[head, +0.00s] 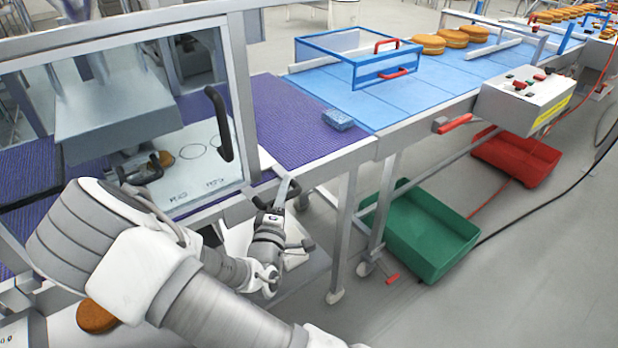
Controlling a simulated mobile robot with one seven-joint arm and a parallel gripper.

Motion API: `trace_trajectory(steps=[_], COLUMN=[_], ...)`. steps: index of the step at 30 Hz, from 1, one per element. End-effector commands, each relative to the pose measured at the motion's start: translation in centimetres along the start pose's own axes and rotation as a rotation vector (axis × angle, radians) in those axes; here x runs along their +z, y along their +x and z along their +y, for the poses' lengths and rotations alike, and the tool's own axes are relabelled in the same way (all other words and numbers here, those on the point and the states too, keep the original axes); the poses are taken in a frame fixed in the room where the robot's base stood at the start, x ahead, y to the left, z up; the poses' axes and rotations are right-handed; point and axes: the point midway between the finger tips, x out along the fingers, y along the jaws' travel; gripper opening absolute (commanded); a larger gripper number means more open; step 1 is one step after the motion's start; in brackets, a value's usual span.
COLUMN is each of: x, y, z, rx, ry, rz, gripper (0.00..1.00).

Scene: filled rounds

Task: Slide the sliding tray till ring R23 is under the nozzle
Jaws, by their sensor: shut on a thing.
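The sliding tray (222,161) is a white plate behind the clear guard. It carries drawn rings (194,151) and small labels that I cannot read surely, so I cannot tell which ring is R23. My gripper (277,207) is at the front edge of the machine, shut on a flat metal bar (287,189) that seems to belong to the tray.
A guard door with a black handle (219,122) stands before the tray. A purple belt (292,120) with a blue block (338,119) lies right of it. A blue frame (358,62) stands on the blue conveyor. Green (420,230) and red (515,156) crates sit below.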

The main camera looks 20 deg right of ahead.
Motion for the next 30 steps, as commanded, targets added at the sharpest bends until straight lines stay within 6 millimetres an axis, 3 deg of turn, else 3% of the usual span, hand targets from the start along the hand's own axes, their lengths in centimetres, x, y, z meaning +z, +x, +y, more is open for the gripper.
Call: trace_trajectory(steps=[1,10,26,27,30], x=[-0.9,-3.5,-3.9,-3.9,-3.9], y=[-0.5,-3.1,-3.6,-3.6,-3.6], z=[0.8,0.8,0.7,0.7,0.6], rx=[0.02,0.02,0.021,0.021,0.019], ry=[0.008,0.006,0.006,0.005,0.005], rz=[0.003,-0.001,-0.004,-0.004,-0.003], gripper=[0.0,0.0,0.0,0.34,0.52])
